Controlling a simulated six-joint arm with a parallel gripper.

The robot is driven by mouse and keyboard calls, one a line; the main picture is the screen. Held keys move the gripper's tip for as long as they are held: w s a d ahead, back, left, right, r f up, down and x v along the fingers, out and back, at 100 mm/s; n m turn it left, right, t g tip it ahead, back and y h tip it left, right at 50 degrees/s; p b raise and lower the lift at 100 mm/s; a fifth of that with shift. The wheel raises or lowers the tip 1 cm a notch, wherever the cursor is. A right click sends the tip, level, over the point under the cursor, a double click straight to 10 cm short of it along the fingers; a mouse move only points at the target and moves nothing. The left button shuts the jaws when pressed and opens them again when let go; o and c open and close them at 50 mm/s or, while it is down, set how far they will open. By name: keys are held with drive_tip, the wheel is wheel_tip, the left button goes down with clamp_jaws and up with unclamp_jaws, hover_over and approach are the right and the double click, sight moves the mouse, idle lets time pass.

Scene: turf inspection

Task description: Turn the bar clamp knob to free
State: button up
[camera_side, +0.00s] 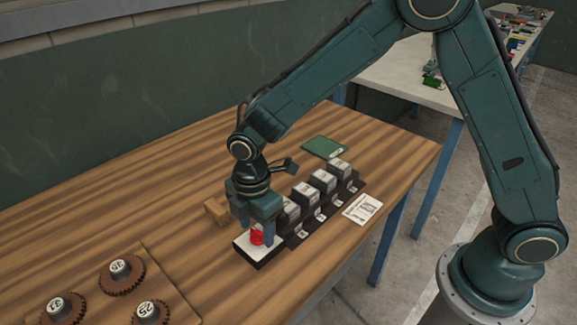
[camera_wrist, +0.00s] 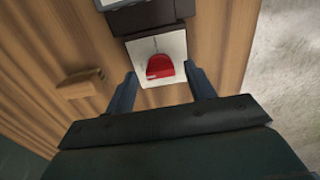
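The red knob (camera_side: 257,236) sits on a white-topped block (camera_side: 245,247) at the near end of a dark row of grey blocks. In the wrist view the red knob (camera_wrist: 160,66) lies on the white plate (camera_wrist: 172,46), which has a thin dark line above the knob. My gripper (camera_side: 256,236) points down over the knob. In the wrist view its two fingers (camera_wrist: 163,84) are spread on either side of the plate, with a gap between each finger and the knob. Any marking that names the free position is too small to read.
A small wooden block (camera_side: 217,211) lies left of my gripper. Several grey blocks (camera_side: 322,181) stand in the dark rail, with a white printed card (camera_side: 362,209) on its right. A green pad (camera_side: 325,147) lies behind. Numbered gears (camera_side: 121,275) lie front left. The table's left middle is clear.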

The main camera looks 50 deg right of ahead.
sight(257, 231)
wheel_tip(257, 231, up, 14)
idle(1.0)
drive_tip(key=shift+f, duration=0.1)
drive_tip(key=s+d+r+m+t, duration=0.3)
drive_tip(key=s+d+r+m, duration=0.6)
drive_tip(key=d, duration=0.4)
drive_tip(key=s+d+m+t, duration=0.1)
drive_tip(key=s+d+m, duration=0.2)
drive_tip(key=s, duration=0.3)
drive_tip(key=s+d+f+m+t, duration=0.1)
drive_tip(key=s+d+m, duration=0.2)
drive_tip(key=s+m, duration=0.3)
drive_tip(key=shift+s+d+t, duration=0.3)
drive_tip(key=shift+s, duration=0.1)
